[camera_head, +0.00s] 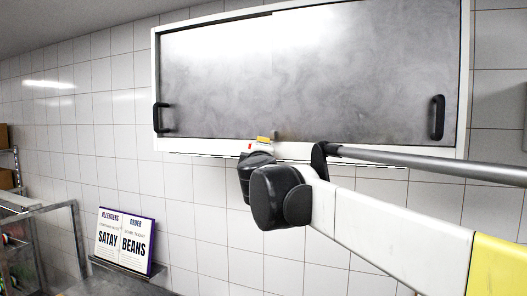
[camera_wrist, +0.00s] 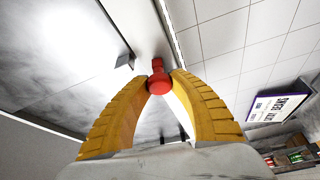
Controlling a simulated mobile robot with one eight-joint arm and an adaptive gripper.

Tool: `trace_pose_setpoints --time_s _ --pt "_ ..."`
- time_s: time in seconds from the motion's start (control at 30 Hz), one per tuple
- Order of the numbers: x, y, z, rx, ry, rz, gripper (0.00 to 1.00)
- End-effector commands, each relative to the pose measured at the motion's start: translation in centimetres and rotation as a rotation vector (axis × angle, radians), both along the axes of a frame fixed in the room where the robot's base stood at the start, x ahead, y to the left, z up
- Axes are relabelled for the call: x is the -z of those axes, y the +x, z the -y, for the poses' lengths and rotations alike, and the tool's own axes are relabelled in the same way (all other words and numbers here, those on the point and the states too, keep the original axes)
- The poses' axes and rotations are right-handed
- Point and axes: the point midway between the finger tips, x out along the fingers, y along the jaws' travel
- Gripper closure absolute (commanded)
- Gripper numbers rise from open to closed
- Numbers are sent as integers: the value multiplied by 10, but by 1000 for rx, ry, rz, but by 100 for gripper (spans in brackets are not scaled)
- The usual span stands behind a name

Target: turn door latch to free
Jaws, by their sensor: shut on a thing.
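The wall cabinet (camera_head: 350,75) has two grey sliding doors in a white frame. A red latch knob (camera_wrist: 158,83) shows in the wrist view, by the cabinet's lower edge. My gripper's yellow fingertips (camera_wrist: 163,77) are closed around this knob, one on each side. In the head view my gripper (camera_head: 264,140) is at the middle of the cabinet's bottom edge, partly hidden by my wrist. A small grey tab (camera_head: 273,134) stands out beside it on the door; it also shows in the wrist view (camera_wrist: 124,61). Which way the latch is turned I cannot tell.
A black handle (camera_head: 157,117) is on the left door and another (camera_head: 437,117) on the right door. A sign reading satay and beans (camera_head: 124,241) stands below at left, near a metal frame (camera_head: 77,235). The tiled wall below the cabinet looks clear.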

Motion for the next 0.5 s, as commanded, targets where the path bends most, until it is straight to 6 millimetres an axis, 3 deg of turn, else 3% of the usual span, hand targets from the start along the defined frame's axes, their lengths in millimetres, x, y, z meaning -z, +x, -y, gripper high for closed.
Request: trace_pose_setpoints --time_s 0.5 --pt "1 0 0 0 -195 -70 100"
